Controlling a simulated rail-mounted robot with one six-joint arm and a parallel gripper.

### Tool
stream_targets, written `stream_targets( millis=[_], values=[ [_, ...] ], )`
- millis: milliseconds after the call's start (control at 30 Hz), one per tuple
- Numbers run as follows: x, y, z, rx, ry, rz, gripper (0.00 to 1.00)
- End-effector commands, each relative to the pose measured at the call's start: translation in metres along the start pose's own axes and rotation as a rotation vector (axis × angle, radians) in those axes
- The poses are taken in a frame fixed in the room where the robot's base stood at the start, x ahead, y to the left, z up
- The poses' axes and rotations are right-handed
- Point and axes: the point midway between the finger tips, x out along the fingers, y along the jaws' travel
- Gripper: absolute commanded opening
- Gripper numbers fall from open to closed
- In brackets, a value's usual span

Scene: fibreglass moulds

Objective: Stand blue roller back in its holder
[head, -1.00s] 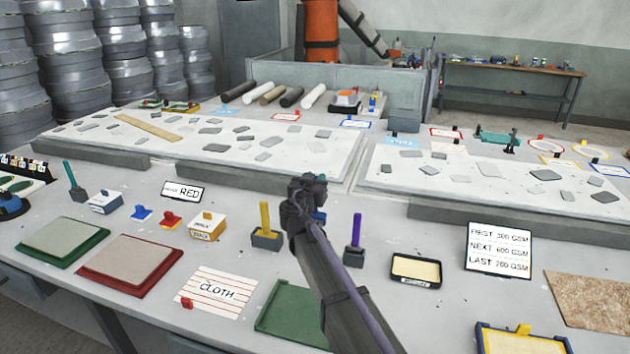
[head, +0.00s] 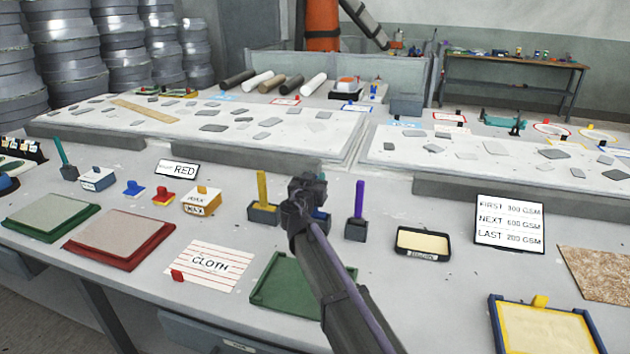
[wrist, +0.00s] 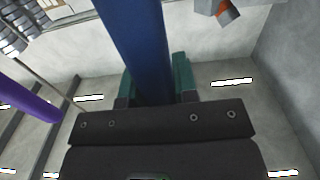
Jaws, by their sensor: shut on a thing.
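The blue roller's thick blue handle (wrist: 137,45) fills the upper middle of the wrist view, between the teal fingers of my gripper (wrist: 150,85). My gripper is shut on it. In the head view my dark gripper (head: 306,190) is over the row of roller holders, between the yellow roller (head: 262,188) and the purple roller (head: 359,200). A bit of blue (head: 320,214) shows just right of my wrist, above a dark holder (head: 321,227). My arm hides most of that spot, so I cannot tell whether the roller is seated.
The purple roller also shows at the left of the wrist view (wrist: 28,98). A green tray (head: 275,285), a cloth sheet (head: 215,265) and a cream tray (head: 424,242) lie in front. A sign (head: 509,222) stands at right. Bare bench lies around the holders.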

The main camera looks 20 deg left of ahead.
Motion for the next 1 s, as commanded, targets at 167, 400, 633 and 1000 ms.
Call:
stream_targets(
  millis=[167,400,633,1000],
  values=[
    [0.000,0.000,0.000,0.000,0.000,0.000,0.00],
    [0.000,0.000,0.004,0.000,0.000,0.000,0.00],
    [0.000,0.000,0.011,0.000,0.000,0.000,0.00],
    [0.000,0.000,0.010,0.000,0.000,0.000,0.30]
  ],
)
